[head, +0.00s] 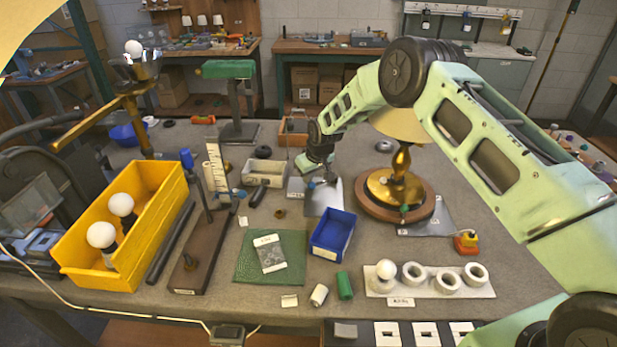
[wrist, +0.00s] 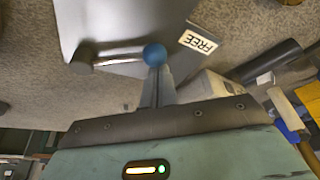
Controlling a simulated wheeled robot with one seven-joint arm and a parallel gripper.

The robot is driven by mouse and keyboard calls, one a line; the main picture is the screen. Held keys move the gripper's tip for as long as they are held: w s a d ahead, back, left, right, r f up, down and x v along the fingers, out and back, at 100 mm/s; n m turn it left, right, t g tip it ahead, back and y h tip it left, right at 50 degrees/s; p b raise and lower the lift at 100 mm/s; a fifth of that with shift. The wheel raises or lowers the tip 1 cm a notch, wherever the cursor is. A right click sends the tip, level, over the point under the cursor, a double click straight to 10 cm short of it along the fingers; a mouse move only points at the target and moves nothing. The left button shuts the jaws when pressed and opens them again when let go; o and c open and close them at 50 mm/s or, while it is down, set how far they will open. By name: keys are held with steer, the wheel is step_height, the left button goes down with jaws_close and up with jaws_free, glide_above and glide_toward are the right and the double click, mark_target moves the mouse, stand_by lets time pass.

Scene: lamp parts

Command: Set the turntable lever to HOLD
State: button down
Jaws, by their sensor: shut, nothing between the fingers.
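The turntable (head: 368,207) is a round wooden disc at the right of centre on the bench, with a brass lamp (head: 400,178) on it. The knob is beside the white FREE label (wrist: 198,42). My gripper (wrist: 157,72) is shut and empty, its fingertips right at the knob; I cannot tell whether they touch it. In the head view, my gripper (head: 329,178) is low at the turntable's left. No HOLD label is readable.
A blue bin (head: 333,234) stands in front of my gripper, and a cream box (head: 264,172) is to its left. A yellow bin (head: 122,225) with bulbs stands at the left. A white rack of rings (head: 430,285) lies in front of the turntable.

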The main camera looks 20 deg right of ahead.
mark_target(312, 186)
steer(key=s+n+b, duration=0.1)
steer(key=s+n+y+b, duration=0.1)
steer(key=s+n, duration=0.1)
steer(key=shift+d+f+n+g, duration=0.1)
steer(key=shift+d+n+g, duration=0.2)
steer(key=shift+d+g, duration=0.1)
steer(key=shift+s+d+b, duration=0.5)
steer(key=shift+s+b, duration=0.2)
steer(key=shift+s, duration=0.15)
steer(key=shift+s+d+b, duration=0.45)
steer(key=shift+s+d, duration=0.4)
steer(key=a, duration=0.1)
steer(key=w+a+r, duration=0.1)
steer(key=a, duration=0.1)
steer(key=shift+w+a+r, duration=0.2)
steer(key=shift+a, duration=0.1)
steer(key=w+d+b+v, duration=0.1)
steer(key=b+v, duration=0.1)
steer(key=v, duration=0.7)
steer(key=shift+d+r, duration=0.2)
steer(key=shift+d, duration=0.05)
